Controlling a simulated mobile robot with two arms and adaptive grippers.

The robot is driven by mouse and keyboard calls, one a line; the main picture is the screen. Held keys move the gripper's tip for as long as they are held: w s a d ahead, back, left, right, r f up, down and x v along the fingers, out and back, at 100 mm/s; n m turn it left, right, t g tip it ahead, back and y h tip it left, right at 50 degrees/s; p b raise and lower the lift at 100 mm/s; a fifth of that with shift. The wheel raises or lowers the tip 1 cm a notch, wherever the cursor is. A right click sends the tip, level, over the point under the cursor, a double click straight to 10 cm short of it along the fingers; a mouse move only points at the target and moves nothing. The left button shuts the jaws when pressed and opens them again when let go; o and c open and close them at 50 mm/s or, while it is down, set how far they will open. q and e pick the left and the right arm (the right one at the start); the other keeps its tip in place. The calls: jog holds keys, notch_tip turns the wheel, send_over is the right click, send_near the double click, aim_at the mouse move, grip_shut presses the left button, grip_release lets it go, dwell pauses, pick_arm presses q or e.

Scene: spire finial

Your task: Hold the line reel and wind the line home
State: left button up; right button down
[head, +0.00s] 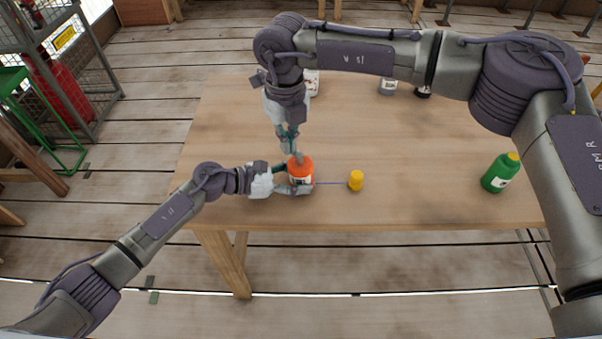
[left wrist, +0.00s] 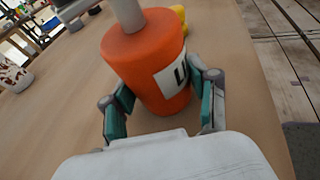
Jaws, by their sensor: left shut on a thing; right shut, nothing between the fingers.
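The orange line reel (head: 301,172) stands upright near the table's front edge, with a white label on its side. My left gripper (head: 296,181) is shut around it from the left; in the left wrist view, its pads lie on both sides of the reel (left wrist: 150,75). A grey post (left wrist: 129,16) rises from the reel's top. My right gripper (head: 290,146) points down at the reel's top, shut and empty; I cannot tell whether it touches the post. A thin line (head: 330,183) runs right from the reel to a small yellow piece (head: 356,181).
A grey container (head: 388,87) and a white patterned one (head: 311,82) stand at the back. The table's middle is clear.

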aim_at(290, 169)
jog(key=shift+f, duration=0.2)
dwell(0.6)
jog(key=shift+f, duration=1.35)
jog(key=shift+w, duration=0.3)
